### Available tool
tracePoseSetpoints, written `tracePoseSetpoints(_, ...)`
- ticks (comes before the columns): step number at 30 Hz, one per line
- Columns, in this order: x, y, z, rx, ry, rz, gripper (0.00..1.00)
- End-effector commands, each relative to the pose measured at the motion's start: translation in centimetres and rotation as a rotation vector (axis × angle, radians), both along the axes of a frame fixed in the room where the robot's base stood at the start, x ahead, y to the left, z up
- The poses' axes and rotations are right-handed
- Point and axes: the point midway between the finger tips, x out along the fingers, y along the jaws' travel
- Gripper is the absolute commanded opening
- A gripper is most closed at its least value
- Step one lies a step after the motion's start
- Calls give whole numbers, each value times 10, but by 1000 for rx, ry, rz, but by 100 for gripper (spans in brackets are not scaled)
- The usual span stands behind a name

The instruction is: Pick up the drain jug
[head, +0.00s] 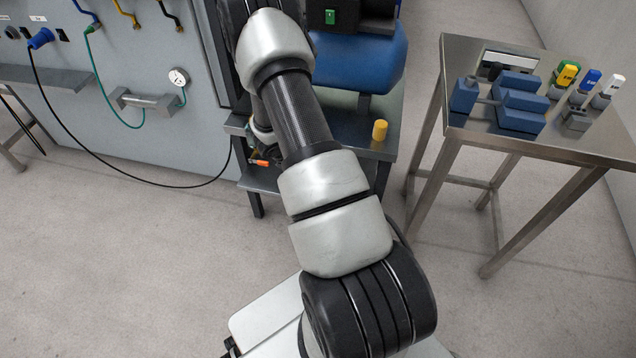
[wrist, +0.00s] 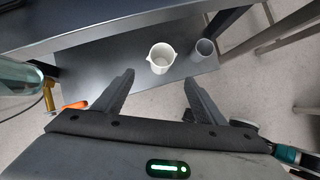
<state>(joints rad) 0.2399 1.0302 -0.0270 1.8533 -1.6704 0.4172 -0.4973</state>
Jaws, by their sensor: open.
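A white jug with a pouring lip, likely the drain jug (wrist: 161,59), stands upright on a grey metal shelf (wrist: 100,64) in the wrist view. Its open mouth faces my camera and its inside looks empty. My gripper (wrist: 159,76) is open, with one finger on each side of the view. The jug shows beyond the fingertips, between their lines and slightly right of centre. No finger appears to touch it. In the head view the jug cannot be made out, and my arm covers much of the shelf area and my gripper.
A grey cylinder (wrist: 204,51) stands close to the jug's right. An orange-handled tool (wrist: 74,105) lies left, below a greenish glass-like object (wrist: 18,76). A steel table (head: 590,150) with blue blocks stands right, over clear floor.

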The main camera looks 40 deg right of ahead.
Motion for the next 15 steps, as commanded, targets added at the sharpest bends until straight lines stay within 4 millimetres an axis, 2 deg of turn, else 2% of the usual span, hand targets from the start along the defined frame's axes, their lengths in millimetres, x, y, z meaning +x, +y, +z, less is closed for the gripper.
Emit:
tracePoseSetpoints(1,-2,-1,-11,2,11,12,65)
tracePoseSetpoints(5,-1,-9,-30,3,18,21,65)
tracePoseSetpoints(15,11,-43,-94,4,16,18,65)
